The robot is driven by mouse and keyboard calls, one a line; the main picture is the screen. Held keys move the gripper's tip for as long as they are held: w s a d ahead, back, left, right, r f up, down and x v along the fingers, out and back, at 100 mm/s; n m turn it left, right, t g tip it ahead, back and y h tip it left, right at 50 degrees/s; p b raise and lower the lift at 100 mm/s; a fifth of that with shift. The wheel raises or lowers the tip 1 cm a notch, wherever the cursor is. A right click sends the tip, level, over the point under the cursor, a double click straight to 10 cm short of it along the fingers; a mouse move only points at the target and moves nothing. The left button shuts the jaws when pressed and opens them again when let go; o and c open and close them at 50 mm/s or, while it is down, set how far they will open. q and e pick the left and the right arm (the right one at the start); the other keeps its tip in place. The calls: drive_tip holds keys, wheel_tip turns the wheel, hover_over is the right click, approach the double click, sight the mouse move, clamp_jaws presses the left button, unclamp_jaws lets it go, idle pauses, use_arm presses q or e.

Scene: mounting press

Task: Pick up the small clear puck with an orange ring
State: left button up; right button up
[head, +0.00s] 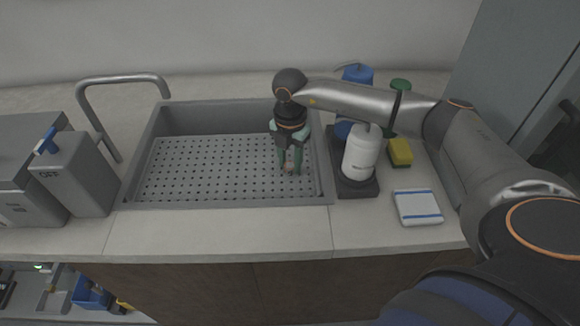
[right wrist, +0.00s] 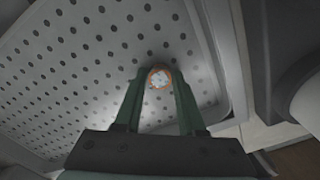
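The small clear puck with an orange ring (right wrist: 160,78) shows in the right wrist view between the tips of my right gripper (right wrist: 159,84). Its pale middle and orange edge are visible. In the head view the puck (head: 288,168) is a small spot low between the green fingers of my right gripper (head: 290,170), over the right part of the sink. The fingers point down and lie close against both sides of the puck, so the gripper looks shut on it. Whether the puck touches the perforated tray (head: 200,170) is unclear. My left gripper is not in view.
The sink's rim (head: 230,204) surrounds the tray. A faucet (head: 125,80) stands at the left, beside a grey box marked OFF (head: 80,180). Right of the sink are a white bottle (head: 360,155), a yellow sponge (head: 400,152) and a white cloth with blue stripes (head: 418,205).

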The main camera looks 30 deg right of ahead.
clamp_jaws()
idle(0.3)
